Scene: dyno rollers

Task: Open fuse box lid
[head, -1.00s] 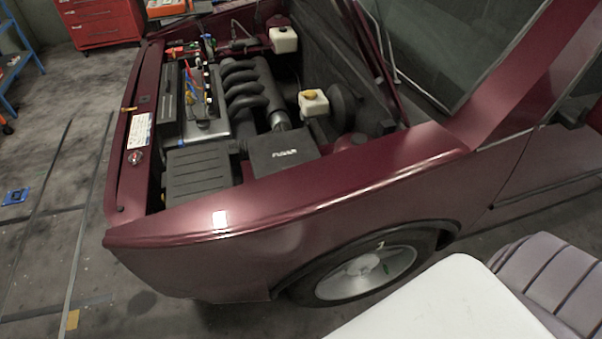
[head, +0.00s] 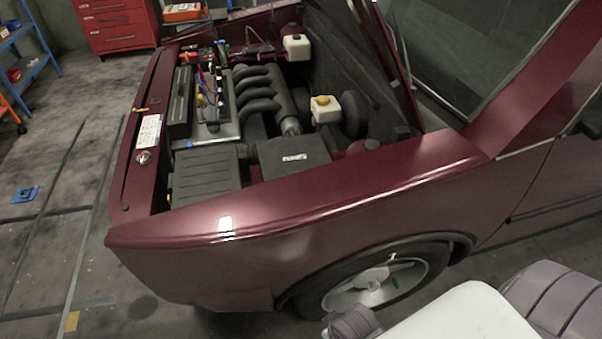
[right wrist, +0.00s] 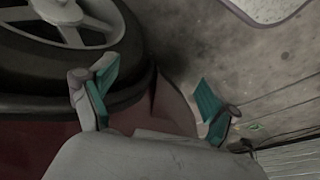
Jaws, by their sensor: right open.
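The fuse box (head: 292,158) is a black box with a flat lid and small white lettering. It sits in the open engine bay, just behind the near fender, and its lid looks closed. My right gripper (right wrist: 155,90) is open and empty in the right wrist view, with its teal-padded fingers apart. It is low beside the car's wheel (right wrist: 80,30), away from the fuse box. My left gripper is not in view.
The dark red fender (head: 310,205) lies between me and the engine bay. A ribbed black box (head: 206,175) is left of the fuse box, and a white reservoir with a yellow cap (head: 325,110) is behind it. The raised hood's edge (head: 395,60) is to the right. A red tool cabinet (head: 117,25) stands at the back.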

